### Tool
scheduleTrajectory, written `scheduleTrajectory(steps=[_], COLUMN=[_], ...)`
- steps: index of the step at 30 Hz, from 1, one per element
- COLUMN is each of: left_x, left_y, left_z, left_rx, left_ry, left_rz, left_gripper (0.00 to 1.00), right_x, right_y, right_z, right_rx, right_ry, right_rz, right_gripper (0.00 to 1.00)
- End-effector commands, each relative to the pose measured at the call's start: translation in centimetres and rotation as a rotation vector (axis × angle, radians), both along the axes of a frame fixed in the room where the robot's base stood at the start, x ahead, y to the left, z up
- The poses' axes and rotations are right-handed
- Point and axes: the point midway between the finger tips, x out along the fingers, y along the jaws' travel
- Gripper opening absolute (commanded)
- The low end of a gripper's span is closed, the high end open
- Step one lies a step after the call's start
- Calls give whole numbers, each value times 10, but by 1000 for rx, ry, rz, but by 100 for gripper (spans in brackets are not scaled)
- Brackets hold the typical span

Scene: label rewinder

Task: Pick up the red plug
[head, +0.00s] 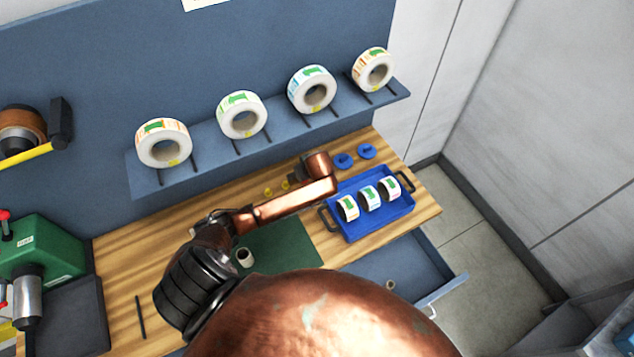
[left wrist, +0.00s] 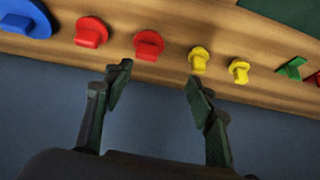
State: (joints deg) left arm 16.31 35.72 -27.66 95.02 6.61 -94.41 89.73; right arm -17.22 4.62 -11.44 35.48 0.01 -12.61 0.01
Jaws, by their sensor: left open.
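In the left wrist view, a red plug (left wrist: 149,45) with a round base lies on the wooden table near its edge. A second red plug (left wrist: 91,32) is to its left. My left gripper (left wrist: 157,82) is open and empty, with its fingertips apart from the plugs in the picture, the nearer red plug appearing just beyond the gap between them. In the head view, my own left arm hides the red plugs, and its fingertips cannot be made out. My right gripper is out of view.
Beside the red plugs are two yellow plugs (left wrist: 198,59), a green plug (left wrist: 291,68) and a blue plug (left wrist: 25,18). A blue tray (head: 352,233) holds three small label rolls. Large label rolls (head: 241,115) sit on a shelf (head: 205,143) above. An open drawer (head: 415,262) juts out in front.

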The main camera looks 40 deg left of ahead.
Motion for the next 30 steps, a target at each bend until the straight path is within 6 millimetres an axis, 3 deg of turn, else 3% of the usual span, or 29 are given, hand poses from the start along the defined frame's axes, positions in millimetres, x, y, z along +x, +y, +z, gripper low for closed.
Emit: scheduleTrajectory(steps=[2,5,21,30], left_x=[7,10,24,26], left_y=[-13,-16,16,18], left_z=[-1,-5,-59,-65], left_rx=[-37,-55,-53,-54], left_ry=[-6,-6,-6,-7], left_rz=[7,11,11,10], left_gripper=[51,51,51,51], right_x=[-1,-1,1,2], right_y=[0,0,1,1], right_z=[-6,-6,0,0], right_rx=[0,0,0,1], right_ry=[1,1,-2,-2], right_rz=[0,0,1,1], right_gripper=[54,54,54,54])
